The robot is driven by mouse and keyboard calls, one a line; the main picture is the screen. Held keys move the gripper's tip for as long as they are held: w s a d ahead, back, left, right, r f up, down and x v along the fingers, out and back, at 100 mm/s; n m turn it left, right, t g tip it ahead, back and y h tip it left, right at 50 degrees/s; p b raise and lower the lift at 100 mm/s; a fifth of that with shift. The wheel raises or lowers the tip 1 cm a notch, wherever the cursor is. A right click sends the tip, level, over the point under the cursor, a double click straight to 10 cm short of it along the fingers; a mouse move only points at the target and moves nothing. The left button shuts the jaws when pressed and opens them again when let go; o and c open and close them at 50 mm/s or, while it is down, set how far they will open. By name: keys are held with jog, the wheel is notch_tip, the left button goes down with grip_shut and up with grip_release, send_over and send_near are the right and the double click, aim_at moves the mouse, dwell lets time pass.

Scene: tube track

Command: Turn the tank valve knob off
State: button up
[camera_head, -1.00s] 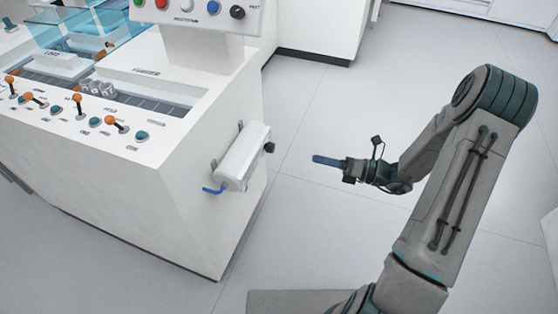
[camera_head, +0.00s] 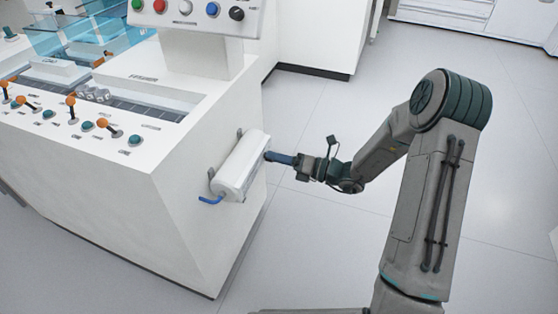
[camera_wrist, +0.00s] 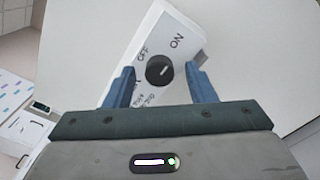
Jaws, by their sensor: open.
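The white tank (camera_head: 242,165) is mounted on the side of the white console, with a blue tube at its lower end. Its round black valve knob (camera_wrist: 159,70) shows in the wrist view on a white face marked "OFF" and "ON", with a light line across it. My gripper (camera_head: 270,157) is at the tank's upper right end, in front of the knob. In the wrist view my gripper (camera_wrist: 160,82) is open, with one blue finger on each side of the knob and a gap to it on both sides. In the head view the fingers largely hide the knob.
The white console (camera_head: 190,200) stands at left, with orange-tipped levers (camera_head: 108,128) and teal buttons on top. A panel with coloured buttons (camera_head: 195,10) rises behind. The floor (camera_head: 320,235) between console and arm is clear.

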jog(key=shift+a, duration=0.1)
jog(key=c, duration=1)
jog(key=shift+o, duration=0.2)
jog(key=shift+s+f+n+b, duration=0.1)
jog(key=shift+n+b, duration=1.1)
jog(key=shift+n, duration=7.6)
